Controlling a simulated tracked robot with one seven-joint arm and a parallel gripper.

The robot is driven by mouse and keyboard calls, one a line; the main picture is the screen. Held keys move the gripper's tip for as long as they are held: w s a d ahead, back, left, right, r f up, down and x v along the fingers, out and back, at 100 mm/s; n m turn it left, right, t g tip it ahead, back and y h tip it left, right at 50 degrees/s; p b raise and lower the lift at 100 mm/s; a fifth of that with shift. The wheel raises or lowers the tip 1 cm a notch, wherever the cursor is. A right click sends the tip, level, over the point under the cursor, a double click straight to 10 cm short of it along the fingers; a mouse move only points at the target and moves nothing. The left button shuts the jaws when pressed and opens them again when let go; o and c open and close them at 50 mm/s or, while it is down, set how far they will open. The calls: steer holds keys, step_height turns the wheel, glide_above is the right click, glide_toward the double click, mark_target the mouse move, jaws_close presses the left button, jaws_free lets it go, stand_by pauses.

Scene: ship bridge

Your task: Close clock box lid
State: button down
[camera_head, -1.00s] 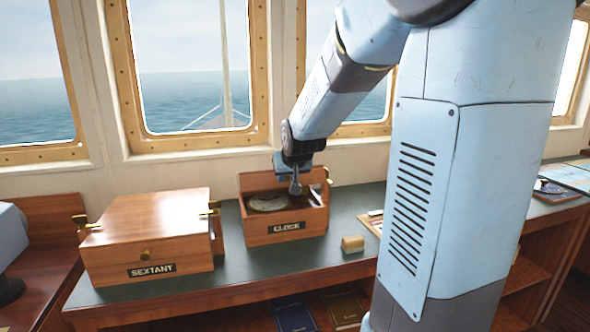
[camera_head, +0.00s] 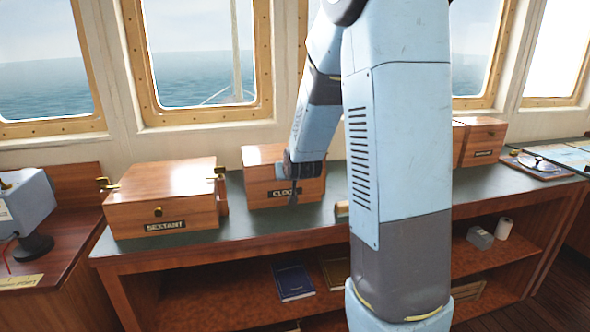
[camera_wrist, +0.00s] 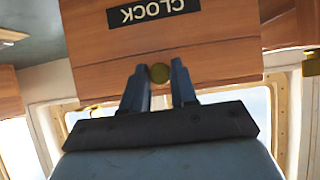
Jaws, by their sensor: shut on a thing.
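The wooden clock box (camera_head: 258,157) stands on the green counter in the head view, right of the sextant box. Its lid is down: the top looks flat and the inside no longer shows. My gripper (camera_head: 293,192) is at the front of the box, partly covering its label.
The sextant box (camera_head: 160,200), with brass fittings, stands to the left on the counter (camera_head: 240,230). Another wooden box (camera_head: 485,140) stands to the right. Books (camera_head: 293,282) lie on the shelf below.

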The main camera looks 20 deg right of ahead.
steer(key=shift+s+a+f, duration=0.1)
steer(key=shift+s+f, duration=0.05)
steer(key=shift+f, duration=0.5)
steer(key=shift+s+a+f, duration=0.1)
steer(key=shift+s+f, duration=0.05)
steer(key=shift+f, duration=0.45)
steer(key=c, duration=1.8)
jaws_free()
steer(key=shift+w+a, duration=0.1)
steer(key=o, duration=0.3)
steer(key=shift+d+r, duration=0.2)
steer(key=o, duration=0.6)
steer(key=shift+r, duration=0.1)
steer(key=shift+v, duration=3.7)
steer(key=shift+f, duration=0.25)
steer(key=shift+r+x, duration=0.1)
steer(key=shift+x, duration=1.75)
steer(key=shift+r+x, duration=0.15)
steer(key=shift+x, duration=1.65)
steer(key=shift+w, duration=0.15)
